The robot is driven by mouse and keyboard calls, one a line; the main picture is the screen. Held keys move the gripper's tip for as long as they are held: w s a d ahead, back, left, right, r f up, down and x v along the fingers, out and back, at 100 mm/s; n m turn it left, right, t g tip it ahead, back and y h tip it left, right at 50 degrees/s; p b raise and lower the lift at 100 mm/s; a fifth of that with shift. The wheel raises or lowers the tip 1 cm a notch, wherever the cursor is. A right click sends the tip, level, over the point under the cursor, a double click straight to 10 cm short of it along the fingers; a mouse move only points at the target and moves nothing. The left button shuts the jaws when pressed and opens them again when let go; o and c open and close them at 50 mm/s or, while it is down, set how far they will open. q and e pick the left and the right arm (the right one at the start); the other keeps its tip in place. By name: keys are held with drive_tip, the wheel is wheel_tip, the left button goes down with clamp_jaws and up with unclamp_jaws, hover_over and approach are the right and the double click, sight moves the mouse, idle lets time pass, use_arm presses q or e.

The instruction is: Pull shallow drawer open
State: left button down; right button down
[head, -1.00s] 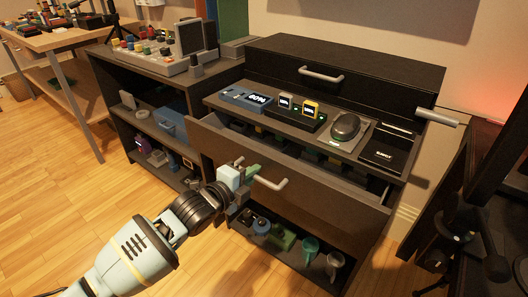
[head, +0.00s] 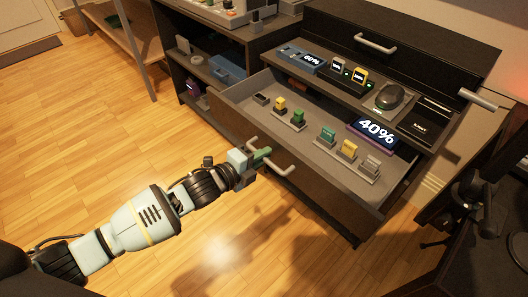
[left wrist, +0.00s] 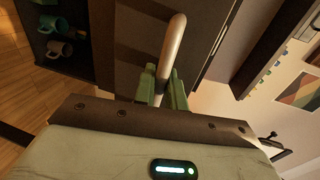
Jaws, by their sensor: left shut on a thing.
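The shallow drawer (head: 330,124) stands pulled well out of the dark cabinet in the head view, with its grey inner floor showing. Its pale bar handle (head: 284,173) is on the dark front panel. My left gripper (head: 264,156) is shut on the left part of this handle. In the left wrist view the green fingers of my left gripper (left wrist: 162,88) sit on either side of the handle bar (left wrist: 173,45). My right gripper is not in view.
The drawer holds small coloured blocks on strips (head: 348,150) and a display reading 40% (head: 376,130). Above it, a shelf carries a dark mouse-like object (head: 389,96) and small displays. Open wooden floor (head: 110,130) lies to the left.

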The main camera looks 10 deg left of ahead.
use_arm(q)
drive_tip(key=c, duration=1.8)
unclamp_jaws()
drive_tip(key=shift+c, duration=0.2)
drive_tip(key=p+v, duration=0.1)
drive_tip(key=v, duration=0.6)
drive_tip(key=shift+s+a+r, duration=0.1)
drive_tip(key=shift+s+a, duration=0.1)
drive_tip(key=shift+s, duration=0.05)
